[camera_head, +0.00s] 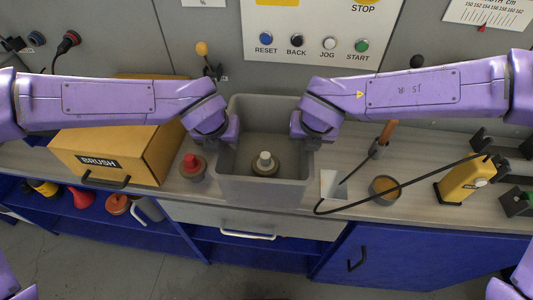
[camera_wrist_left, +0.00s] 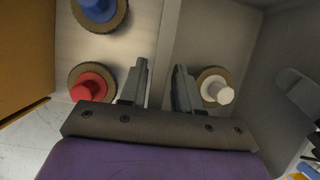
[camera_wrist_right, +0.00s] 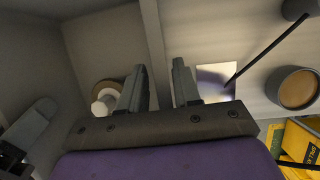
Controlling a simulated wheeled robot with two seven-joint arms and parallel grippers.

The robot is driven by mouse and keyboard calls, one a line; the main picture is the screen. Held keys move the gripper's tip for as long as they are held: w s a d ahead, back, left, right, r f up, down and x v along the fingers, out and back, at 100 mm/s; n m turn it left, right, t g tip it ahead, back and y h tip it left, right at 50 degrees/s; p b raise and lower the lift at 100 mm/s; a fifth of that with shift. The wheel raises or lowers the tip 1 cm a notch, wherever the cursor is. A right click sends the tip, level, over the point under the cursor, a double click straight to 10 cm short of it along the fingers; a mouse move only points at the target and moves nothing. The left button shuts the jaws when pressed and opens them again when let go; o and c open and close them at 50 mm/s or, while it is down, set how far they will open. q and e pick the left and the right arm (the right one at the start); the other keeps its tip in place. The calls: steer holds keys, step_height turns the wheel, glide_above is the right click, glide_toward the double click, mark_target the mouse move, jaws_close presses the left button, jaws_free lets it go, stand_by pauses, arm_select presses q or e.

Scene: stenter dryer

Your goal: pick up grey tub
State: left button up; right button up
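The grey tub (camera_head: 262,190) stands upright on the worktop below the control panel. A brush-like piece with a white knob (camera_head: 265,163) sits inside it. My left gripper (camera_head: 221,140) is at the tub's left wall; in the left wrist view its fingers (camera_wrist_left: 160,88) are apart, one on each side of the wall rim. My right gripper (camera_head: 303,138) is at the right wall; in the right wrist view its fingers (camera_wrist_right: 160,88) are also apart and straddle that rim. Whether any finger touches the wall cannot be told.
A yellow BRUSH box (camera_head: 120,150) and a red-knobbed piece (camera_head: 192,166) stand left of the tub. A blue-knobbed piece (camera_wrist_left: 98,12) shows in the left wrist view. Right are a round cup (camera_head: 384,189), a black cable (camera_head: 400,186) and a yellow device (camera_head: 462,182).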

arm_select(q)
jaws_close()
arm_select(e)
jaws_close()
